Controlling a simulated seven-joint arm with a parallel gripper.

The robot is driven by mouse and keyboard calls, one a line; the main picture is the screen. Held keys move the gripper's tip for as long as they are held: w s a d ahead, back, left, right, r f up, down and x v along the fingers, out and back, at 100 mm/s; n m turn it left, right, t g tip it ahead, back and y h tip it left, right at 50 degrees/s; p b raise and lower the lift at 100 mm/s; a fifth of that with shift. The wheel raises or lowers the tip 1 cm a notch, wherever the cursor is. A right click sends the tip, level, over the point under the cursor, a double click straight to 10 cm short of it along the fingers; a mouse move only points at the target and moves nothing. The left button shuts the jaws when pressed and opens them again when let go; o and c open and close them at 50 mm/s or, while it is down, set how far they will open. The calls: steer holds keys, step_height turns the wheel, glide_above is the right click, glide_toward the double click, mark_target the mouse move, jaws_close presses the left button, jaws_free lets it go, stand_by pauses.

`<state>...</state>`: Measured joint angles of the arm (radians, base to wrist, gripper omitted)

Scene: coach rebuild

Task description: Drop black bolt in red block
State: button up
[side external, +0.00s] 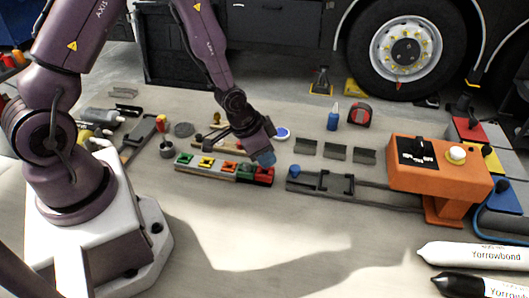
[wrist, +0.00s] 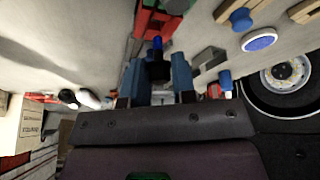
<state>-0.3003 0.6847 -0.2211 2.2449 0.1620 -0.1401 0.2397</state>
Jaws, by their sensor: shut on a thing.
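My gripper (side external: 266,158) is shut on the black bolt (wrist: 157,66), which shows between the two blue fingers in the wrist view with a blue end. In the side external view the bolt is hidden by the fingers or too small to make out. The red block (side external: 265,179) is at the right end of a row of coloured blocks. My gripper is at this right end, close above the red block. The red block also shows in the wrist view (wrist: 150,22), just beyond the bolt. I cannot tell whether the bolt touches it.
Green (side external: 185,160), yellow (side external: 206,162) and orange (side external: 228,167) blocks stand left in the row. A grey rail fixture (side external: 330,185) and an orange machine (side external: 435,172) are to the right. A blue-and-white disc (side external: 282,133) lies behind.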

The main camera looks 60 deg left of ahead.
steer(key=shift+f, duration=1.35)
stand_by(1.4)
stand_by(0.3)
steer(key=o, duration=1)
steer(key=o, duration=0.3)
steer(key=shift+o, duration=0.2)
steer(key=shift+r, duration=3)
